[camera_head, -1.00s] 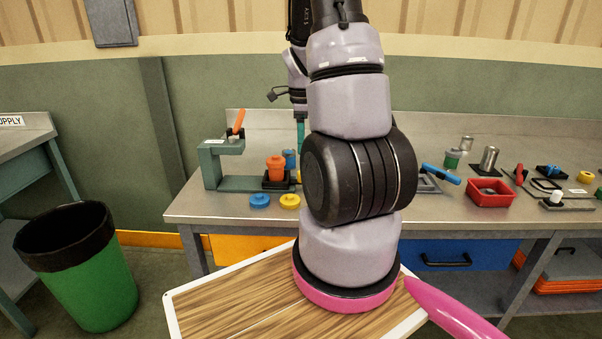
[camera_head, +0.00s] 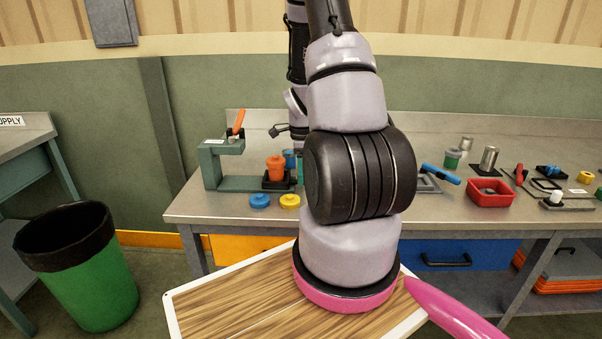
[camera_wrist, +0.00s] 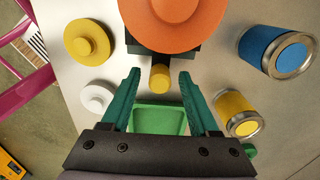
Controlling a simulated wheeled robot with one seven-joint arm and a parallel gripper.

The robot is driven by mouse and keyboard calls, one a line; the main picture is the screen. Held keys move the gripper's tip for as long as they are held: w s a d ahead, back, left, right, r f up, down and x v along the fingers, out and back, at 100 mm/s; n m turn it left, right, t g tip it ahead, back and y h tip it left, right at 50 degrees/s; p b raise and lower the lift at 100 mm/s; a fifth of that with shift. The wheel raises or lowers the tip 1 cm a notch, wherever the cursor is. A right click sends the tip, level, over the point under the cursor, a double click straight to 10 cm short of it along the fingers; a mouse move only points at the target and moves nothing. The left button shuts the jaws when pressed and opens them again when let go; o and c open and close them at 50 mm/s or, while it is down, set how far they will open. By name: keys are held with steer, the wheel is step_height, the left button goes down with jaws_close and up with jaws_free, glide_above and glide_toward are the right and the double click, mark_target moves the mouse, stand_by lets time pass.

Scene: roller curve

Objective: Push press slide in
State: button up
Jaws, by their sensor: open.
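The green press (camera_head: 212,165) with an orange lever (camera_head: 239,121) stands at the left of the bench in the head view. Its dark slide (camera_head: 275,182) carries an orange piece (camera_head: 276,166). In the wrist view the orange piece (camera_wrist: 175,18) is at the top, with the dark slide block (camera_wrist: 186,50) under it and a yellow knob (camera_wrist: 160,78) in front. My gripper (camera_wrist: 159,72) is open. Its teal fingers appear on either side of the knob; I cannot tell whether they touch it. In the head view my arm mostly hides the gripper.
A yellow disc (camera_wrist: 88,42), a white disc (camera_wrist: 96,98), a blue cylinder (camera_wrist: 272,50), a yellow cylinder (camera_wrist: 236,110) and a green tray (camera_wrist: 160,119) lie around my gripper. A red bin (camera_head: 490,195) and several small parts stand farther right on the bench.

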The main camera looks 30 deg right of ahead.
jaws_close()
stand_by(1.3)
